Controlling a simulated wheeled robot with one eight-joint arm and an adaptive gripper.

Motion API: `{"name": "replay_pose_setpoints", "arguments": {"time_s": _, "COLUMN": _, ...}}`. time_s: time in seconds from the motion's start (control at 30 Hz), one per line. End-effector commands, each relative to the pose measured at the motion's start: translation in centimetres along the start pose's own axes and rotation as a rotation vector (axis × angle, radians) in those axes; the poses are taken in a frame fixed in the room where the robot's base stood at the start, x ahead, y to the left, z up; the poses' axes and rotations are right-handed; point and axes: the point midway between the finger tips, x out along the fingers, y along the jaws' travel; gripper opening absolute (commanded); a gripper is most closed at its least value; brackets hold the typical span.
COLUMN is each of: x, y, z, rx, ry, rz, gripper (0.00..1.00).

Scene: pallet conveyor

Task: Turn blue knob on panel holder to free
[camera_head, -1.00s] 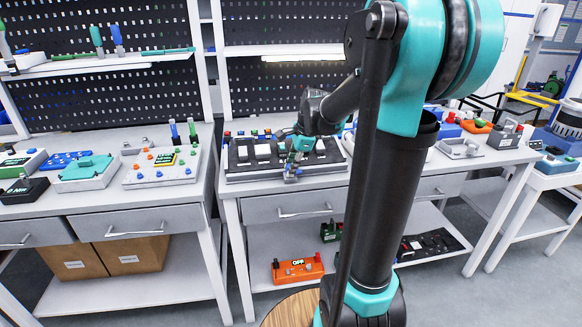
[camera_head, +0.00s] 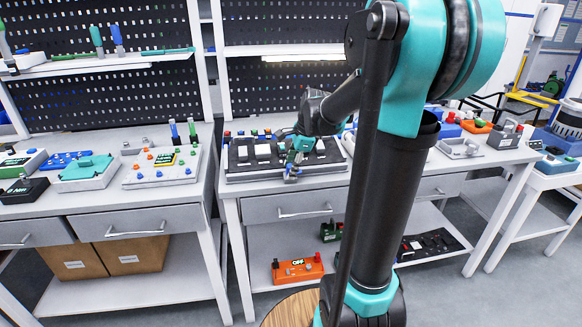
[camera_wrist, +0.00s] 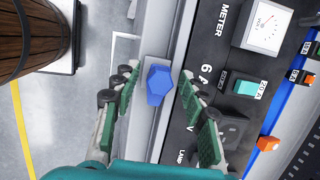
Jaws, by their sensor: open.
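The blue knob (camera_wrist: 159,84) shows in the wrist view, on the pale front strip of the dark panel holder. It lies between the two green fingers of my gripper (camera_wrist: 158,92), which stand apart on either side of it. I cannot tell whether either finger touches the knob. In the head view my gripper (camera_head: 291,172) is at the front edge of the panel holder (camera_head: 238,176) on the middle bench. The knob is too small to make out clearly there.
The holder carries a meter (camera_wrist: 264,25), a teal switch (camera_wrist: 249,88) and an orange part (camera_wrist: 268,143). A wooden barrel (camera_wrist: 30,35) shows at the upper left of the wrist view. An orange box (camera_head: 298,269) lies on the shelf below the bench.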

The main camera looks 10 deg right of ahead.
Motion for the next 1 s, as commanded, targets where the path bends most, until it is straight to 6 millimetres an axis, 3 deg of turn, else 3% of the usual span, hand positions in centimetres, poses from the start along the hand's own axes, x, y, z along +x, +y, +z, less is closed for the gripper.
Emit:
{"name": "replay_pose_setpoints", "arguments": {"time_s": 0.27, "x": -1.9, "y": 0.0, "z": 0.0, "rx": 0.000, "ry": 0.000, "rz": 0.000, "gripper": 0.43}}
{"name": "replay_pose_setpoints", "arguments": {"time_s": 0.7, "x": -9.9, "y": 0.0, "z": 0.0, "rx": 0.002, "ry": 0.000, "rz": 0.000, "gripper": 0.43}}
{"name": "replay_pose_setpoints", "arguments": {"time_s": 1.0, "x": -12.0, "y": 0.0, "z": 0.0, "rx": 0.000, "ry": 0.000, "rz": 0.000, "gripper": 0.43}}
